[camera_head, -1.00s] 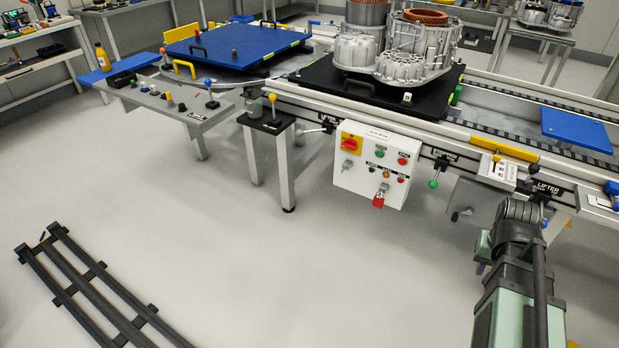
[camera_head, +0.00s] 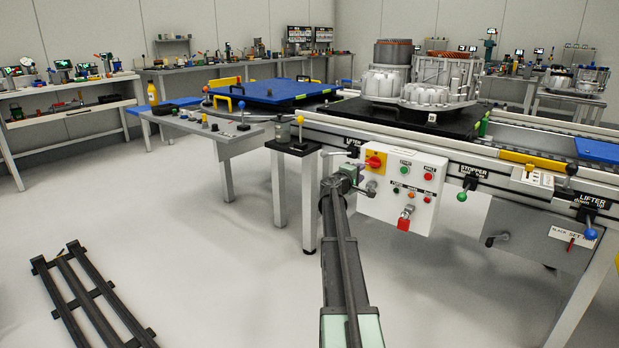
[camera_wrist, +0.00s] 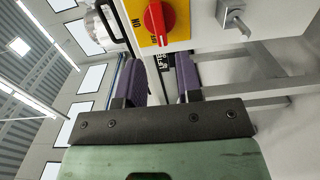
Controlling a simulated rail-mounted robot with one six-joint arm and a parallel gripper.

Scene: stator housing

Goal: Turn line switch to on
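The line switch (camera_head: 374,162) is a red rotary knob on a yellow plate, at the upper left of a white control box (camera_head: 407,213). In the wrist view the red knob (camera_wrist: 155,20) is at the top centre, with its long handle running roughly up and down in the picture. In the head view my gripper (camera_head: 350,178) is small, just left of the switch.
A metal key switch (camera_wrist: 234,20) sits beside the knob. The box also carries several buttons and a red padlock-like piece (camera_head: 403,224). A lifter lever (camera_head: 338,153) sticks out left of the box.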

